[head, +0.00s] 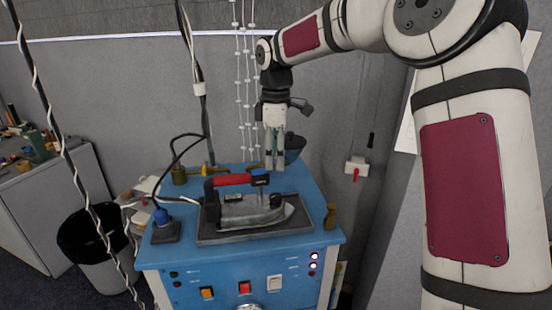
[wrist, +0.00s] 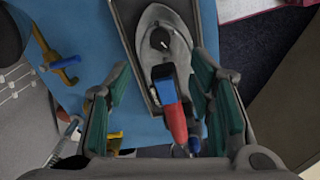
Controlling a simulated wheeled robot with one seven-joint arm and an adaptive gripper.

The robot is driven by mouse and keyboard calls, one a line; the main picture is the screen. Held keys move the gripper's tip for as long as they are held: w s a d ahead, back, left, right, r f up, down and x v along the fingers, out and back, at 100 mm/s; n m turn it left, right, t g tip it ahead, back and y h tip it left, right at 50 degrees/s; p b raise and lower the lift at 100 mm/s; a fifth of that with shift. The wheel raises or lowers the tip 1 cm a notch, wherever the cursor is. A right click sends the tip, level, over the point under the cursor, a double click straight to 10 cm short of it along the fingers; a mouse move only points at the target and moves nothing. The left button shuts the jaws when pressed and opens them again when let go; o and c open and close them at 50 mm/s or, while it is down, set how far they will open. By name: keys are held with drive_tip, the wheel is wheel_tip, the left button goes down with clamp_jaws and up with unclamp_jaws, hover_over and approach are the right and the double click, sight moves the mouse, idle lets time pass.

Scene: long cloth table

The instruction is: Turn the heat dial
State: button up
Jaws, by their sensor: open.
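A grey clothes iron (head: 255,213) with a red handle and a blue block at its front end rests on a dark tray on the blue bench. A round dark dial with a pale mark (wrist: 159,39) sits on top of the iron, near its tip; it also shows small in the head view (head: 276,200). I cannot tell for certain that it is the heat dial. My gripper (head: 274,167) points down, open and empty, above the back of the bench behind the iron. In the wrist view the iron shows between the green-padded fingers, apart from them.
The blue bench (head: 180,262) has buttons and lights on its front, with a round silver part (head: 250,307) cut off below. A blue-topped item (head: 162,222) stands left and a small brown bottle (head: 330,215) right. Cables hang at left. Brass pieces (head: 179,176) stand at the back.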

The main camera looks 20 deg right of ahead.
sight(276, 196)
wheel_tip(276, 196, down, 12)
drive_tip(key=n+b, duration=0.2)
drive_tip(key=n, duration=0.5)
drive_tip(key=shift+w+n, duration=0.15)
drive_tip(key=shift+n, duration=0.15)
idle(0.5)
clamp_jaws()
